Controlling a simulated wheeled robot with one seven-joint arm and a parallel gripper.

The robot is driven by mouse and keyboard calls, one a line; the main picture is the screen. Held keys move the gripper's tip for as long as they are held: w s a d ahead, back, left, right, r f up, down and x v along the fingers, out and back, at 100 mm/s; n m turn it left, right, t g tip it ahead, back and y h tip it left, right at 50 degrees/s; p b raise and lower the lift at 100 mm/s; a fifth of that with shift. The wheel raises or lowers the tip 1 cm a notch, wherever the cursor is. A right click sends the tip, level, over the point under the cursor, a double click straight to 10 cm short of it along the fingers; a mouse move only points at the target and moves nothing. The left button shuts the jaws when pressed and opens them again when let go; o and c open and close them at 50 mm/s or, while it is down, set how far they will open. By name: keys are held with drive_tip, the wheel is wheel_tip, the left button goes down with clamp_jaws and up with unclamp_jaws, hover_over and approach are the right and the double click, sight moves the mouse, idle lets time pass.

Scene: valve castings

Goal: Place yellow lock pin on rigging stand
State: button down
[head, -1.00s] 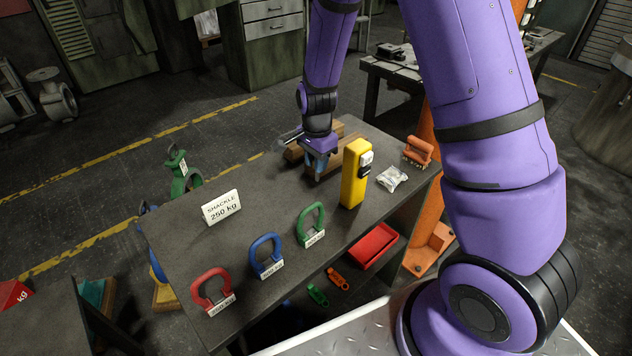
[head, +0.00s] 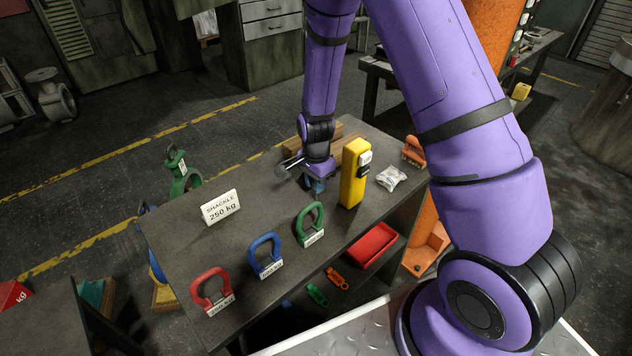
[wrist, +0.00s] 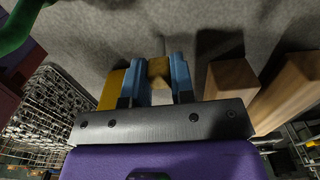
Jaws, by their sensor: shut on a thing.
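My gripper (head: 315,186) is low over the dark top of the stand (head: 262,205), just left of an upright yellow box-shaped device (head: 354,172). In the wrist view my gripper (wrist: 161,72) has its blue fingers shut on a small yellow piece, the lock pin (wrist: 158,72). Only a short part of the pin shows between the fingers. The head view does not show the pin clearly. I cannot tell whether the pin touches the top. The yellow device (wrist: 112,88) is close to the left finger in the wrist view.
Wooden blocks (head: 350,128) lie behind my gripper. Green (head: 310,222), blue (head: 265,255) and red (head: 211,290) shackles stand along the near edge, with a white sign (head: 220,207) behind. A clear bag (head: 391,178) lies right. The middle-left top is free.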

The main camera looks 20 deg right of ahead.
drive_tip(key=c, duration=1)
unclamp_jaws()
drive_tip(key=shift+f, duration=0.1)
drive_tip(key=shift+o, duration=0.2)
drive_tip(key=s+r+n+t, duration=0.1)
drive_tip(key=s+r+n, duration=0.25)
drive_tip(key=r, duration=1.95)
drive_tip(key=s+d+r+n+t, duration=0.2)
drive_tip(key=s+r+n, duration=0.3)
drive_tip(key=s+r, duration=0.3)
drive_tip(key=s+d+r+n+t, duration=0.1)
drive_tip(key=s+r+n, duration=0.5)
drive_tip(key=s, duration=0.9)
wheel_tip(320, 180, up, 3)
drive_tip(key=shift+s+d+f+t, duration=0.15)
drive_tip(key=shift+s+d+t, duration=0.25)
drive_tip(key=shift+t, duration=0.2)
drive_tip(key=shift+w, duration=0.1)
